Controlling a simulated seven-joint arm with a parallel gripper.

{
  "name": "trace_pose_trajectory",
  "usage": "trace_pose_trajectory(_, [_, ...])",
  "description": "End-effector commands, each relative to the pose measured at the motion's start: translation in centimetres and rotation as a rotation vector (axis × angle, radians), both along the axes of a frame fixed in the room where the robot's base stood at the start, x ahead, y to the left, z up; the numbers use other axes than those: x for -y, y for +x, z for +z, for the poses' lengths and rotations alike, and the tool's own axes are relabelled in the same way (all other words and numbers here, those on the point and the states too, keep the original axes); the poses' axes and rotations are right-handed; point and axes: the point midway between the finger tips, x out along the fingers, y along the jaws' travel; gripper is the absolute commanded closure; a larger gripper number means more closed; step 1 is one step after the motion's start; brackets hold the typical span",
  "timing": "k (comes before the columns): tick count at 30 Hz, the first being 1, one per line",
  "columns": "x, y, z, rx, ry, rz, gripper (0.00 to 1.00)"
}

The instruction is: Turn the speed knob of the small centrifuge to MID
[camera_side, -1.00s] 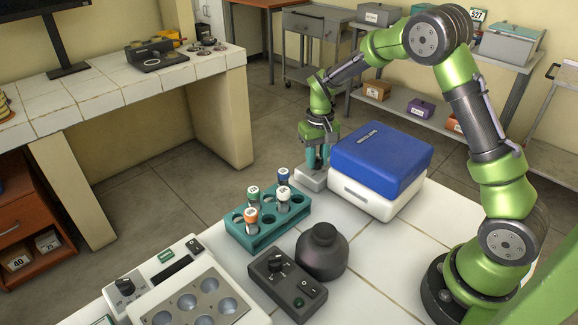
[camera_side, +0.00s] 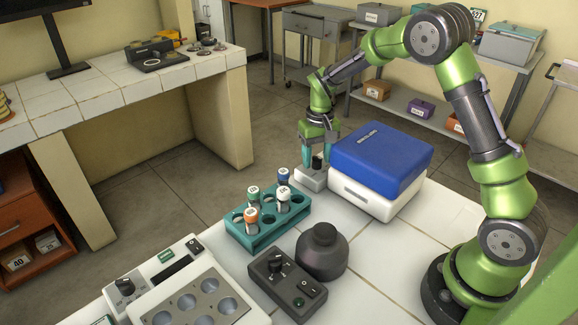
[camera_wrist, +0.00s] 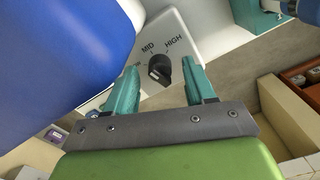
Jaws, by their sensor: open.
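The small centrifuge has a blue lid (camera_side: 382,158) and a white base (camera_side: 372,196) in the side view. Its light control panel (camera_wrist: 196,22) carries the black speed knob (camera_wrist: 160,69), with MID and HIGH printed beyond it in the wrist view.
The blue lid stands close beside my gripper. A teal tube rack (camera_side: 262,236) with capped tubes, a dark rounded device (camera_side: 322,254), a black control box (camera_side: 286,282) and a white block with round wells (camera_side: 196,300) stand nearer the camera. Bare tiles (camera_side: 365,255) lie at the right.

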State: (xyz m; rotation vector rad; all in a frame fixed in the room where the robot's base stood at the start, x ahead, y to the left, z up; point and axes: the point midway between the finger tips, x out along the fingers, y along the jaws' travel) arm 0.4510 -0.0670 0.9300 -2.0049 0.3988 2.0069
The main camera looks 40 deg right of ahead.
Motion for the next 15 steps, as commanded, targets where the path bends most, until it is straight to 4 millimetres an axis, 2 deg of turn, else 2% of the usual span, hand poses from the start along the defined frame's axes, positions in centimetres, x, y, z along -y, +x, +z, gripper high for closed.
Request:
trace_pose_trajectory(5, [0.0,0.1,3.0,0.006,0.000,-0.001,0.46])
trace_pose_trajectory(15, [0.0,0.1,11.3,0.006,0.000,-0.001,0.46])
